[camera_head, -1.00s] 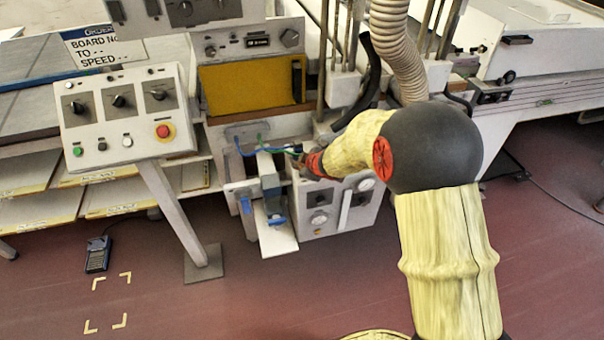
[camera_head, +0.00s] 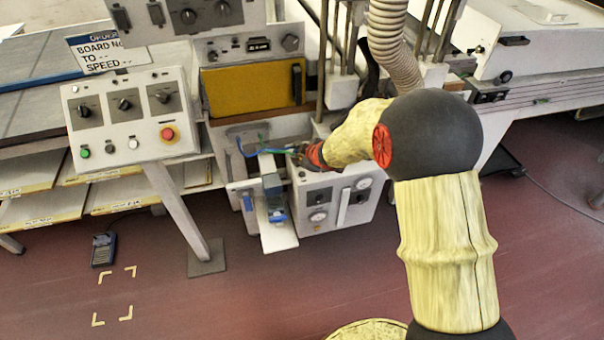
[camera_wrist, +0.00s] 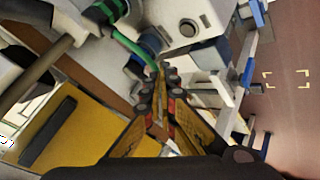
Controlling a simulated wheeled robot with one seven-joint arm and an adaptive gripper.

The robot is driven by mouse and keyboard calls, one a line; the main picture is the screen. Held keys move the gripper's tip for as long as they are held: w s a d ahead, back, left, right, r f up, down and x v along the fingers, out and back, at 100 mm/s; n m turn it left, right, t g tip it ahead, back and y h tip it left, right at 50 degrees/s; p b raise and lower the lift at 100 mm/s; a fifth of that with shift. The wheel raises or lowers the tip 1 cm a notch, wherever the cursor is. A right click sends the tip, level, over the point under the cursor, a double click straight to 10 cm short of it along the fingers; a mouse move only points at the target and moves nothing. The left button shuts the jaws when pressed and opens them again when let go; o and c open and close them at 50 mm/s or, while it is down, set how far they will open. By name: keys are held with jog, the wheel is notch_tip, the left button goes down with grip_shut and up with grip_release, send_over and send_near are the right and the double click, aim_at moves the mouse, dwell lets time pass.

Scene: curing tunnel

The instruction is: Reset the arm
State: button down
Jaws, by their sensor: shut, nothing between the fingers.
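My arm reaches from the lower right of the head view toward the machine, its links in pale yellow covers with a dark round joint. My gripper (camera_wrist: 158,92) shows in the wrist view with its fingers together and nothing between them. In the head view my gripper is small and partly hidden, beside the grey-white machine box (camera_head: 338,200). A green hose (camera_wrist: 135,50) and a dark blue fitting pass close to the fingertips in the wrist view; I cannot tell whether they touch.
A control panel (camera_head: 130,118) on a slanted post stands left, with a red button. A yellow panel (camera_head: 250,88) is behind the gripper. A ribbed hose (camera_head: 388,45) hangs beside my arm. A blue device (camera_head: 103,249) lies on the open floor near yellow corner marks (camera_head: 115,297).

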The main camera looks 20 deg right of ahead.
jog(key=shift+d, duration=0.1)
dwell(0.3)
jog(key=s+d+f+m+g+h, duration=0.1)
jog(key=s+d, duration=0.1)
jog(key=s+d+f+m+h, duration=0.1)
jog(key=s+d+f, duration=0.1)
jog(key=shift+d+f+g, duration=0.1)
jog(key=shift+f+g, duration=0.2)
jog(key=shift+g, duration=0.1)
jog(key=s+d+r+m+g+h, duration=0.1)
jog(key=s+d+r+m, duration=0.1)
jog(key=s, duration=0.3)
jog(key=s+d+r+m+g+h, duration=0.2)
jog(key=s, duration=0.4)
jog(key=s+a+r+m+y, duration=0.1)
jog(key=s+a+r+m, duration=0.1)
jog(key=s+r, duration=0.8)
jog(key=s+a+r+m+t+y, duration=0.1)
jog(key=s+a+r, duration=0.4)
jog(key=s+r, duration=0.6)
jog(key=s+m+y, duration=0.1)
jog(key=s+m, duration=0.1)
jog(key=s, duration=0.2)
jog(key=shift+s+a+r, duration=0.2)
jog(key=shift+a+r, duration=0.05)
jog(key=shift+a, duration=0.05)
